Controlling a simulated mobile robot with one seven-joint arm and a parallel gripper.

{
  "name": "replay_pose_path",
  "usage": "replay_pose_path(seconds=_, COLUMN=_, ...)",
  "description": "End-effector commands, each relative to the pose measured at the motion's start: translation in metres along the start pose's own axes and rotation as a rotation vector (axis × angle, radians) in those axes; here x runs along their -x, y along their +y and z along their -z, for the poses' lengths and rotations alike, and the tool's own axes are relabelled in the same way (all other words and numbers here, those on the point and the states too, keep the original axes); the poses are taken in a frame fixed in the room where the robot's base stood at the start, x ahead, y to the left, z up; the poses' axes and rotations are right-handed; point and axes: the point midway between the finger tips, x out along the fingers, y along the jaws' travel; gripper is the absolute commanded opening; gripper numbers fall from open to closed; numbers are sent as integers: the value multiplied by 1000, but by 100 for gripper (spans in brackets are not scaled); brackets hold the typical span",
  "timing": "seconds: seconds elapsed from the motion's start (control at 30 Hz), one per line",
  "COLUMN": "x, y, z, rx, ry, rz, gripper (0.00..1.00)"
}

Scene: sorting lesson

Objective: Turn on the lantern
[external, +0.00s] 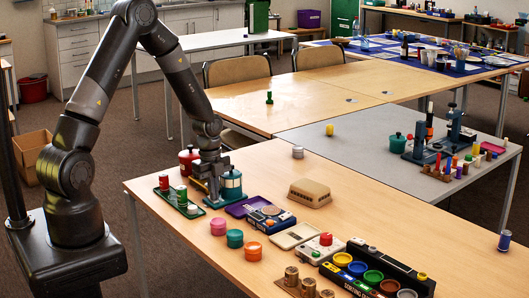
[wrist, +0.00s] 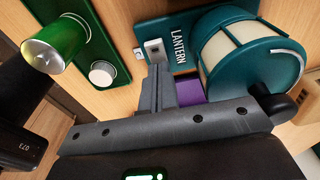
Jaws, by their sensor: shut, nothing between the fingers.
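The lantern (wrist: 248,58) is a teal cylinder with cream panels at the upper right of the wrist view, on a teal base plate marked LANTERN (wrist: 181,45). In the external view the lantern (external: 231,184) stands near the far left part of the wooden table. A small pale switch (wrist: 154,48) sits on the plate's left part. My gripper (wrist: 160,72) is shut and empty, its fingertips just below the switch in the picture. I cannot tell whether they touch it. My gripper (external: 209,196) is beside the lantern in the external view, partly hiding the plate.
Pink, teal and orange round pots (external: 235,239) stand in front. Bare wood lies behind the tan box (external: 309,193).

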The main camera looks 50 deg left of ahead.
Motion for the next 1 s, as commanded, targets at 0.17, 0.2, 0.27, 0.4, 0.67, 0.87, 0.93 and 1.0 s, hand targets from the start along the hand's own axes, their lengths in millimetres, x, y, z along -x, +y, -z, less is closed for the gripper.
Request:
replay_pose_path(seconds=0.17, x=0, y=1, z=-12, rx=9, ry=-3, rz=-2, gripper=0)
replay_pose_path(seconds=0.2, x=1, y=2, z=-14, rx=9, ry=-3, rz=-2, gripper=0)
replay_pose_path(seconds=0.27, x=2, y=2, z=-16, rx=8, ry=-2, rz=-3, gripper=0)
replay_pose_path(seconds=0.4, x=3, y=1, z=-18, rx=5, ry=-2, rz=-2, gripper=0)
replay_pose_path(seconds=0.67, x=4, y=1, z=-17, rx=3, ry=-2, rz=-1, gripper=0)
replay_pose_path(seconds=0.87, x=20, y=0, z=-18, rx=4, ry=-2, rz=2, gripper=0)
replay_pose_path(seconds=0.93, x=33, y=0, z=-20, rx=5, ry=-4, rz=4, gripper=0)
replay_pose_path(seconds=1.0, x=48, y=0, z=-20, rx=5, ry=-4, rz=4, gripper=0)
